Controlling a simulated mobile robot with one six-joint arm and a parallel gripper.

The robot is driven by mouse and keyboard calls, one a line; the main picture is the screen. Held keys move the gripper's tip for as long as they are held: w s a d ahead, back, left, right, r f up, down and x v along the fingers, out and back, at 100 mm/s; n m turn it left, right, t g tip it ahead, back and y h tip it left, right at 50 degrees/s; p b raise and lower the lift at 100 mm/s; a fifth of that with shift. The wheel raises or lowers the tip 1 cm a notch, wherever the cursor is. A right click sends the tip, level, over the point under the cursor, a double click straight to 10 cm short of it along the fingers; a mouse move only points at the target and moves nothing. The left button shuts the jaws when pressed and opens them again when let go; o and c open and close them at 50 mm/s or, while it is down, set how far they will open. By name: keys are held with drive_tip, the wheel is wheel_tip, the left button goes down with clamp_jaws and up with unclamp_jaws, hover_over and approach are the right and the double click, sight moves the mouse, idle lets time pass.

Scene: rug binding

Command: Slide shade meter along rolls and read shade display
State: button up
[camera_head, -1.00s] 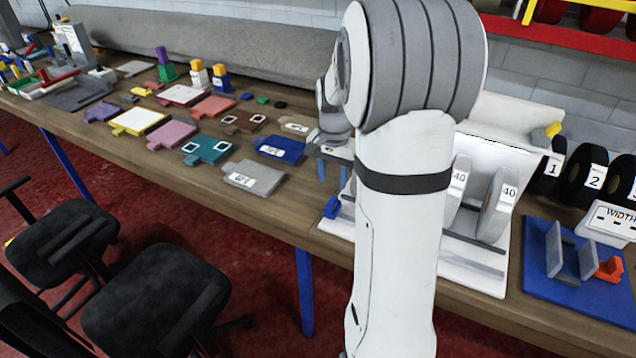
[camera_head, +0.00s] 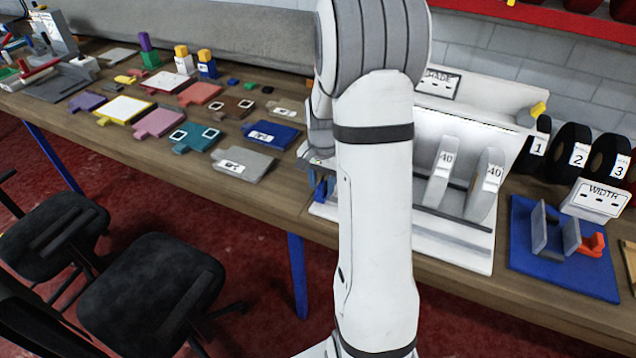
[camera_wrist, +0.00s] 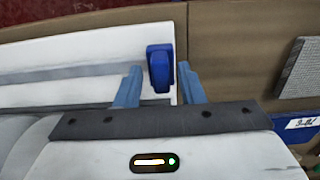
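A small blue block (camera_wrist: 160,68), apparently the shade meter, sits at the end of a white station (camera_wrist: 85,48) with grey rails. In the wrist view my gripper (camera_wrist: 158,82) is open, its two blue fingers on either side of the block with a gap at each side. In the head view the block (camera_head: 320,188) is partly hidden by my arm. Two pale grey rolls marked 40, a left one (camera_head: 440,172) and a right one (camera_head: 487,185), stand on the station. A SHADE sign (camera_head: 437,84) shows behind my arm; I can read no shade value.
Coloured sample tags, including a grey one (camera_head: 243,165) and a blue one (camera_head: 270,135), lie left of the station. A blue fixture (camera_head: 560,255), a WIDTH box (camera_head: 597,200) and black numbered rolls (camera_head: 570,150) stand to the right.

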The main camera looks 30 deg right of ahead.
clamp_jaws()
